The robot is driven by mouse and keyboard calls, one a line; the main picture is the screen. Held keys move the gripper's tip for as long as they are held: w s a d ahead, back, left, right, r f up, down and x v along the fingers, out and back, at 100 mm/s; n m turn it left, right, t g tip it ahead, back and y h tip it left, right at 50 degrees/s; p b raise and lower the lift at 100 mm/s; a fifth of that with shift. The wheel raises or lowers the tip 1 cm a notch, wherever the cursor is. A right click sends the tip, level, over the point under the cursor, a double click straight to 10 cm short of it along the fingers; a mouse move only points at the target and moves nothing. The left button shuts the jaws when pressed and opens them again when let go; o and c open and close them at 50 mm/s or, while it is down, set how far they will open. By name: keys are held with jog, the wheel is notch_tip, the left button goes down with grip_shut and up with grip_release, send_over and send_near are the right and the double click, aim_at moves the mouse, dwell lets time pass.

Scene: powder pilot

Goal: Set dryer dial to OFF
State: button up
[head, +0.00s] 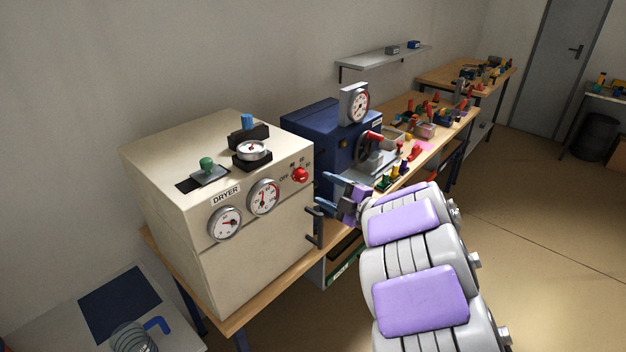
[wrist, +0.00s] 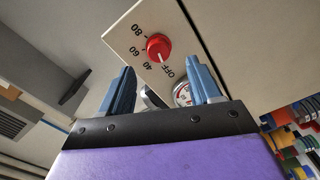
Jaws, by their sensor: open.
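The cream dryer (head: 165,215) stands on a wooden bench at the left of the head view. Its red dial (head: 300,174) is at the upper right of the front panel, with OFF and number marks around it. In the wrist view the dial (wrist: 158,47) appears beyond my fingertips, between them in the picture but not gripped. Its white pointer seems to lie near the 40 and OFF marks; I cannot tell exactly which. My gripper (head: 336,190) is open and empty, to the right of the dial and apart from it. Its blue fingers also show in the wrist view (wrist: 160,80).
Two round gauges (head: 264,197) sit left of the dial, and a dark door handle (head: 316,227) is below it. A green-knobbed slider (head: 207,166) is on top. A blue machine (head: 318,140) stands close behind my gripper. Open floor (head: 540,240) lies to the right.

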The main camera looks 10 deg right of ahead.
jog(key=p+v, duration=0.1)
jog(key=v, duration=0.8)
jog(key=shift+s+d+p, duration=0.25)
jog(key=shift+s+p, duration=0.05)
jog(key=shift+p, duration=0.05)
jog(key=w+d+r+m+t+h, duration=0.1)
jog(key=w+d+r+m+h, duration=0.2)
jog(key=d+r+m+h, duration=0.45)
jog(key=s+d+f+m+g+h, duration=0.2)
jog(key=s+d+m+g+h, duration=0.2)
jog(key=s+m+h, duration=0.4)
jog(key=s+a+f+m+g+y, duration=0.1)
jog(key=s+a+f+g, duration=0.2)
jog(key=s+a, duration=0.4)
jog(key=s+a+f+m+g+y, duration=0.2)
jog(key=s+a+g, duration=0.4)
jog(key=s, duration=0.9)
jog(key=s+a+f+m+g+y, duration=0.1)
jog(key=s+a+f+g+y, duration=0.1)
jog(key=s+a, duration=0.6)
jog(key=s+f+g, duration=0.1)
jog(key=s+g, duration=0.1)
jog(key=s, duration=0.2)
jog(key=shift+a+f, duration=0.3)
jog(key=shift+a, duration=0.05)
